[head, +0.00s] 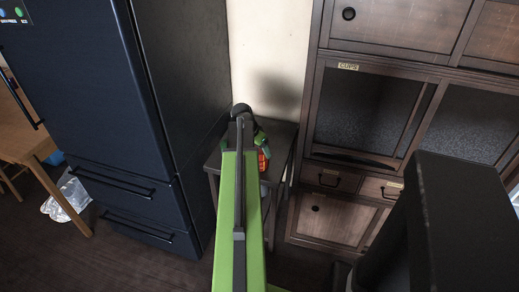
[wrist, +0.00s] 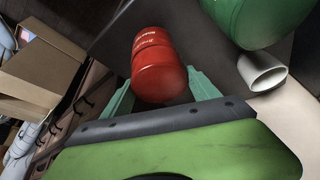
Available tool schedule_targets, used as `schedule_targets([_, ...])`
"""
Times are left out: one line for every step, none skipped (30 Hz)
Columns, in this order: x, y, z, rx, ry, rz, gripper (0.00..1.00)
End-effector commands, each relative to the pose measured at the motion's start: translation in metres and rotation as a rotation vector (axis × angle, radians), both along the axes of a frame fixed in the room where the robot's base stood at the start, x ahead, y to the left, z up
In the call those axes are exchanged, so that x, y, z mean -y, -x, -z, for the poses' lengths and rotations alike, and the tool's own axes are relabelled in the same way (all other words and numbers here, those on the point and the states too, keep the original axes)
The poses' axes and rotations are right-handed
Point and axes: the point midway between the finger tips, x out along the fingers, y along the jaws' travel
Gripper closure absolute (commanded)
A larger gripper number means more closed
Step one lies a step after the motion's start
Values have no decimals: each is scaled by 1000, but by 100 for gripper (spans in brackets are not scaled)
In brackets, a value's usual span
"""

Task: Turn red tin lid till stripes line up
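The red tin (wrist: 157,65) shows in the wrist view with its rounded end toward my gripper. A seam crosses it, and small pale lettering is on the far part. I cannot make out whether any stripes line up. My gripper's (wrist: 160,78) two green fingers stand on either side of the tin, their tips against or very near its sides; I cannot tell whether they press on it. In the head view a small red patch, likely the tin (head: 263,160), shows beside my gripper above a small dark table (head: 284,139); my arm hides much of it.
A large green object (wrist: 262,18) and a pale, open-ended cup-like thing (wrist: 262,72) are right of the tin in the wrist view. A dark blue fridge (head: 85,80) stands left of the table, and a wooden cabinet (head: 400,25) stands right.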

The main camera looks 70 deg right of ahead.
Motion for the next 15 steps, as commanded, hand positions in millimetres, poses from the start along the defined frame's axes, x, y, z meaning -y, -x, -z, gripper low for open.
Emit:
schedule_targets([0, 0, 0, 0, 0, 0, 40])
schedule_targets([0, 0, 0, 0, 0, 0, 43])
schedule_targets([0, 0, 0, 0, 0, 0, 49])
schedule_targets([0, 0, 0, 0, 0, 0, 53])
schedule_targets([0, 0, 0, 0, 0, 0, 56])
schedule_targets([0, 0, 0, 0, 0, 0, 62])
schedule_targets([0, 0, 0, 0, 0, 0, 66])
schedule_targets([0, 0, 0, 0, 0, 0, 69])
schedule_targets([0, 0, 0, 0, 0, -1, 69])
schedule_targets([0, -1, 0, 0, 0, -1, 69])
schedule_targets([0, -1, 0, 0, 0, -1, 69])
schedule_targets([0, -1, -1, 0, 0, -1, 69])
schedule_targets([0, -1, -2, 0, 0, -1, 69])
schedule_targets([0, -1, -2, 0, 0, -1, 69])
schedule_targets([0, -1, -3, 0, 0, -1, 69])
